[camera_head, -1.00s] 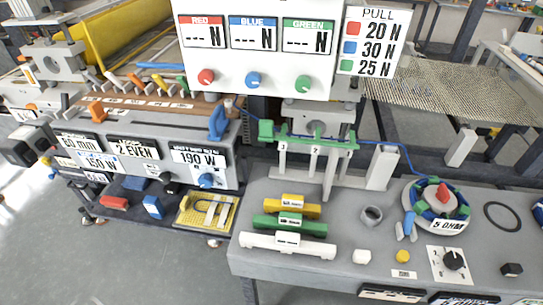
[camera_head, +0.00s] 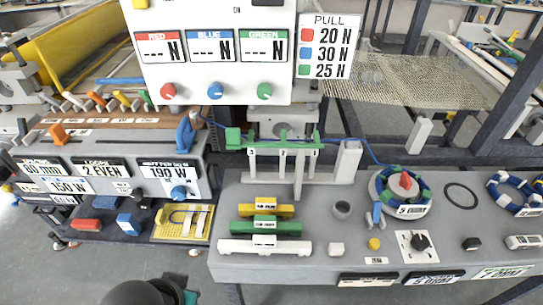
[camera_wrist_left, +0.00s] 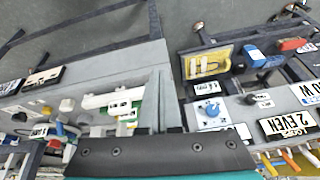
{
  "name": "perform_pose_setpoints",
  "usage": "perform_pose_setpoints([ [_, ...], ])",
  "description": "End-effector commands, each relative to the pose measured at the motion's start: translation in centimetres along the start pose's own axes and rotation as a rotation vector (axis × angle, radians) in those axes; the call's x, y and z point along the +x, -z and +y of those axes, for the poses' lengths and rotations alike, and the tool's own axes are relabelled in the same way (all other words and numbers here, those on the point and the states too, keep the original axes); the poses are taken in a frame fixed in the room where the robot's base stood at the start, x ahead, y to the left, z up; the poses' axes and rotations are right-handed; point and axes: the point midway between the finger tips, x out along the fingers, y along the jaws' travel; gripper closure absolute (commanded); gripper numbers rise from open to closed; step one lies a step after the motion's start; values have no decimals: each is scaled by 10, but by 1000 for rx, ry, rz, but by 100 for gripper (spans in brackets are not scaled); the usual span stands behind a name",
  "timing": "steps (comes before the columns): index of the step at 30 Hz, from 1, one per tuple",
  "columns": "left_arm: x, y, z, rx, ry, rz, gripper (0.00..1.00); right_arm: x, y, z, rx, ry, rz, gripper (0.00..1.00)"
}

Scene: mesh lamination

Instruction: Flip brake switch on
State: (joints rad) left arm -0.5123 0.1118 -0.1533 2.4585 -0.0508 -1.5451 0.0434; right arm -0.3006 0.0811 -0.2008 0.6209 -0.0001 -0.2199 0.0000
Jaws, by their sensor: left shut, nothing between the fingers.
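I cannot tell for certain which control is the brake switch, as no readable brake label shows. On the left machine, an orange lever (camera_head: 58,134) and a blue lever (camera_head: 185,134) stand up, and a blue knob (camera_head: 179,192) sits under the 190 W display. A black knob (camera_head: 420,241) sits on a white plate on the right bench. The blue knob also shows there (camera_wrist_left: 208,110). My right gripper is in neither view.
The grey bench (camera_head: 350,257) holds yellow, green and white bars (camera_head: 264,247), a ring coil (camera_head: 400,192) and small blocks. A low shelf holds a yellow board (camera_head: 183,224), a blue block (camera_head: 129,224) and a red block (camera_head: 85,225). Open floor lies in front at left.

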Motion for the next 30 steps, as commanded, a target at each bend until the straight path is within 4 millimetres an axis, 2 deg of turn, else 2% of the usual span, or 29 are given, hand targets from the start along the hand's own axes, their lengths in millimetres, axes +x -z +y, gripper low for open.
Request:
perform_pose_setpoints([
  [1,2,21,0,-14,15,53,100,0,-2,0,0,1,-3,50],
  [7,-4,104,4,-73,73,270,100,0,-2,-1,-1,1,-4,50],
  [14,-39,209,13,-130,122,568,100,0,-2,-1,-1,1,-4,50],
  [18,-75,269,23,-152,137,761,100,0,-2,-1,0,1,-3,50],
  [20,-94,292,28,-157,142,844,100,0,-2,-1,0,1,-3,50],
  [24,-143,342,44,-162,142,1043,100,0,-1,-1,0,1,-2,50],
  [30,-218,393,71,-143,128,1304,100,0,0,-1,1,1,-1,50],
])
